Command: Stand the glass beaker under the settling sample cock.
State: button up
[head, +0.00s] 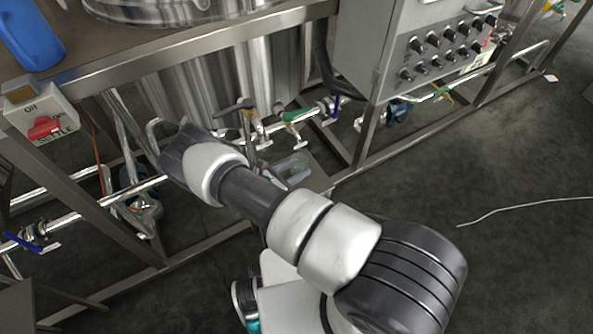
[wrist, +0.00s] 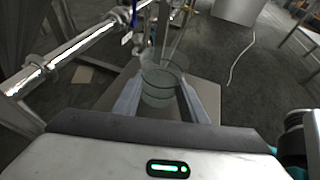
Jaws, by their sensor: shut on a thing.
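The clear glass beaker (wrist: 161,82) is upright between the two fingers of my gripper (wrist: 163,92) in the wrist view. My gripper is shut on its sides. Thin metal pipework (wrist: 165,35) hangs just beyond and above its rim; I cannot tell whether the outlet is over the mouth. A clear vessel, apparently the same beaker (head: 292,168), shows in the head view beside my arm, over a grey plate (head: 318,178). The gripper itself is hidden there.
A steel frame rail (head: 380,160) and a grey control box with knobs (head: 430,45) stand right of the pipework. A switch box labelled SETTLE (head: 42,118) is at left. A blue jug (head: 30,35) stands on the bench. Floor at right is open, with a white hose (head: 520,207).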

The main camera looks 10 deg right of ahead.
jog(key=shift+f, duration=0.2)
jog(key=o, duration=1.1)
jog(key=shift+r, duration=0.1)
jog(key=shift+r, duration=0.3)
jog(key=v, duration=0.4)
jog(key=p+v, duration=0.1)
jog(key=v, duration=0.6)
jog(key=shift+s+a+f+p, duration=0.1)
jog(key=shift+s+a+p, duration=0.15)
jog(key=shift+a+p, duration=0.15)
